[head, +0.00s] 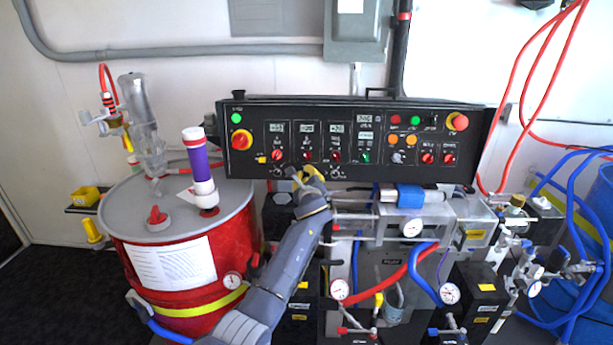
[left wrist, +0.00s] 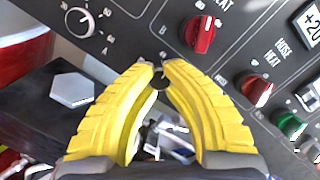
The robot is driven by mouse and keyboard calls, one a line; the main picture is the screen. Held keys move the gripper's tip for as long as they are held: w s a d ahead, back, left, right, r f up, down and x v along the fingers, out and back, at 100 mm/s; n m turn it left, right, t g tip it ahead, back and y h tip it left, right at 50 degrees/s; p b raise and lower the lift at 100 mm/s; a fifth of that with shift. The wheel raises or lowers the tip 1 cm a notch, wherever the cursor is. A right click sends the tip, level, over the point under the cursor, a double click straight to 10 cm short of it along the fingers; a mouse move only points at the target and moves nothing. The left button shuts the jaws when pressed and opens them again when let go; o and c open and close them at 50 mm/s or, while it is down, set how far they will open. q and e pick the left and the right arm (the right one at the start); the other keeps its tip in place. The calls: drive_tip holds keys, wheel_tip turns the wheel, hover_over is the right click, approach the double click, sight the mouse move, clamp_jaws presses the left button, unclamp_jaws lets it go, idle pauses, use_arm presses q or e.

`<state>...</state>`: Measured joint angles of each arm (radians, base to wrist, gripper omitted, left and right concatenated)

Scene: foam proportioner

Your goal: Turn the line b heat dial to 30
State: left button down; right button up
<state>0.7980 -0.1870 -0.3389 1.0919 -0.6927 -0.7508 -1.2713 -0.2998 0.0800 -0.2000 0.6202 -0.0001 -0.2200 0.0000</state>
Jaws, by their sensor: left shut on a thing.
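The black control panel (head: 262,112) stands at the back middle in the head view. My left gripper (head: 306,172) reaches up to its lower edge, below the second red knob. In the left wrist view the yellow fingers (left wrist: 159,72) close at their tips around a small dark dial, the line b heat dial (left wrist: 160,82), beside a "B" mark. The fingers hide most of this dial and its scale, so I cannot read its setting. A similar dial (left wrist: 80,22) with a white pointer and printed scale sits to its left, by an "A" mark. My right gripper is not in view.
Red knobs (left wrist: 202,34) (left wrist: 257,91) and a green knob (left wrist: 290,124) sit close to the fingers. A red drum (head: 190,255) stands left of my arm. Gauges, hoses and valves crowd the area right of my arm.

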use_arm(q)
drive_tip(key=shift+f, duration=0.1)
idle(0.3)
drive_tip(key=c, duration=1.2)
unclamp_jaws()
drive_tip(key=shift+s+d+r, duration=0.1)
drive_tip(key=shift+s+d, duration=0.2)
drive_tip(key=shift+s, duration=1.7)
drive_tip(key=shift+s+d+r, duration=0.15)
drive_tip(key=shift+s+d, duration=0.1)
drive_tip(key=shift+s, duration=1.7)
drive_tip(key=shift+s+d+r, duration=0.1)
drive_tip(key=shift+s+d, duration=0.2)
drive_tip(key=shift+s, duration=1.7)
